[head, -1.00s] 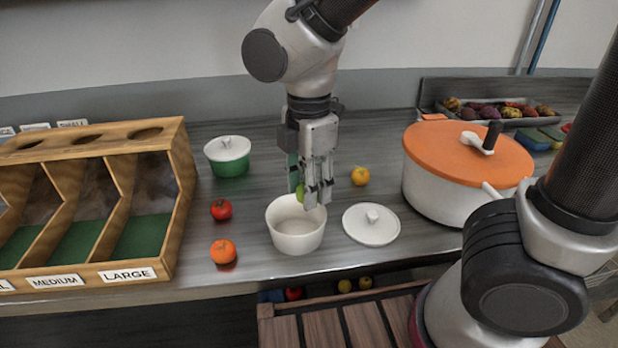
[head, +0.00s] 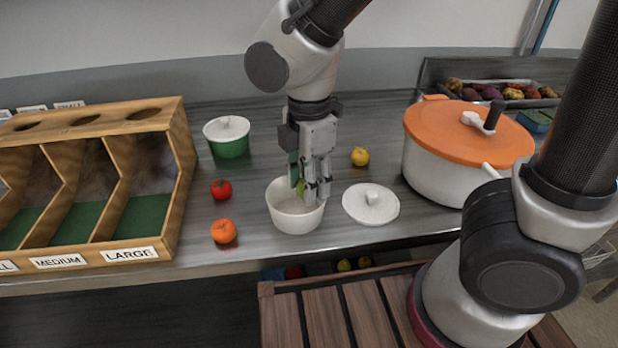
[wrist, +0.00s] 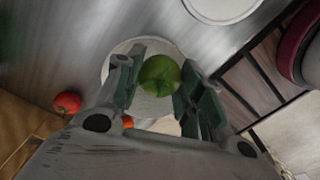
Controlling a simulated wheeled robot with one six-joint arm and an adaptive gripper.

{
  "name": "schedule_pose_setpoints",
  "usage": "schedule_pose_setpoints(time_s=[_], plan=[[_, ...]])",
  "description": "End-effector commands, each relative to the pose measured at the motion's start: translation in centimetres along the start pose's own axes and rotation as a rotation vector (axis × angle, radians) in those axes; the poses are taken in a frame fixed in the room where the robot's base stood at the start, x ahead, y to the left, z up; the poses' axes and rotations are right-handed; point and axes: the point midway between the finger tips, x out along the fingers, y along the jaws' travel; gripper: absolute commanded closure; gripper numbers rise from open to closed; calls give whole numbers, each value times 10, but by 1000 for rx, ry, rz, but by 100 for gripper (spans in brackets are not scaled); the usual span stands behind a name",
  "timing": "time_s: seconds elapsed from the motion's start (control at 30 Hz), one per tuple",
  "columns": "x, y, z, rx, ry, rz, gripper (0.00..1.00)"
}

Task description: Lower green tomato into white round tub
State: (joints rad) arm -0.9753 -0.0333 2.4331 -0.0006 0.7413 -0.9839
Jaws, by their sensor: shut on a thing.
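The green tomato (wrist: 160,75) is held between the fingers of my gripper (wrist: 157,84), with its stem side toward the wrist camera. In the head view my gripper (head: 311,192) points down at the white round tub (head: 296,219), its fingertips at the height of the rim. The tomato (head: 300,188) shows only as a sliver of green beside the fingers, inside the outline of the tub's opening. In the wrist view the tub (wrist: 118,66) lies behind the tomato and is partly hidden by the fingers. I cannot tell whether the tomato touches the tub.
A white lid (head: 370,204) lies right of the tub. A red tomato (head: 221,189) and an orange fruit (head: 223,231) lie left. A wooden sorter (head: 180,215) is far left.

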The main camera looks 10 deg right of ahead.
Motion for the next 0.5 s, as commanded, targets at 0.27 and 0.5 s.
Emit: schedule_pose_setpoints(time_s=[0.27,0.5], plan=[[1,-1,0,1,0,-2,83],[1,-1,0,1,0,-2,37]])
